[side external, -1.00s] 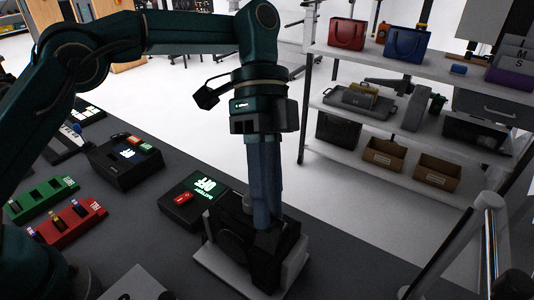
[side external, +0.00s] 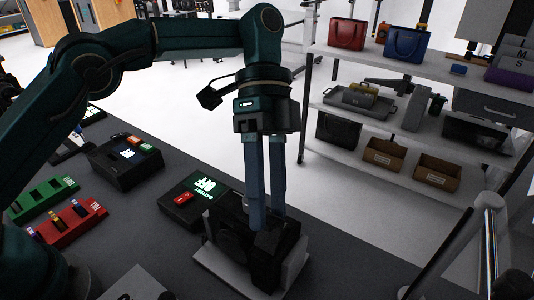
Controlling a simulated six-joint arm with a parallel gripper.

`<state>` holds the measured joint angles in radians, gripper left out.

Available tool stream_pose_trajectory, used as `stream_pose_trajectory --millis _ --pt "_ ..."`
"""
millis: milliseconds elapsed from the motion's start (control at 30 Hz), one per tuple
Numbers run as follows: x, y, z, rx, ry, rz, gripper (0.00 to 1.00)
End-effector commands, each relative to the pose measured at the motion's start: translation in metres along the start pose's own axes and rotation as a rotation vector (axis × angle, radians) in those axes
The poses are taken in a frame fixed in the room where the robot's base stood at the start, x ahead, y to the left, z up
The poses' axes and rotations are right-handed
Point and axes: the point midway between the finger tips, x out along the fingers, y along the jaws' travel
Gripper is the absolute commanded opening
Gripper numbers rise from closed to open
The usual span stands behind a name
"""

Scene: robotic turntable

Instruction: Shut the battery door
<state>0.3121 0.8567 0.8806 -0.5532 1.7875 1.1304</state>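My gripper (side external: 266,222) points straight down over the dark boxy device (side external: 232,240) on a pale base plate (side external: 222,268). Its two long blue-grey fingers stand apart with a narrow gap between them, and nothing shows between them. The fingertips are at the top of the device, the right one near its front block; I cannot tell whether they touch it. The battery door cannot be made out clearly on the dark device, and part of the device is hidden behind the fingers.
A black box with a red switch and lit lettering (side external: 196,199) sits just left of the device. Another black box (side external: 125,160), a red tray (side external: 72,222) and a green tray (side external: 42,200) lie further left. A shelf rack (side external: 385,150) stands behind at right.

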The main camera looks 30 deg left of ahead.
Motion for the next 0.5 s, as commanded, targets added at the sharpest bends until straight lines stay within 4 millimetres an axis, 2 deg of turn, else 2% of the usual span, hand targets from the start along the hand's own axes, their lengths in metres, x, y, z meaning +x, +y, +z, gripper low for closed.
stream_pose_trajectory --millis 500 --pt "0.0011 0.0086 0.0003 0.040 0.001 -0.096 0.54"
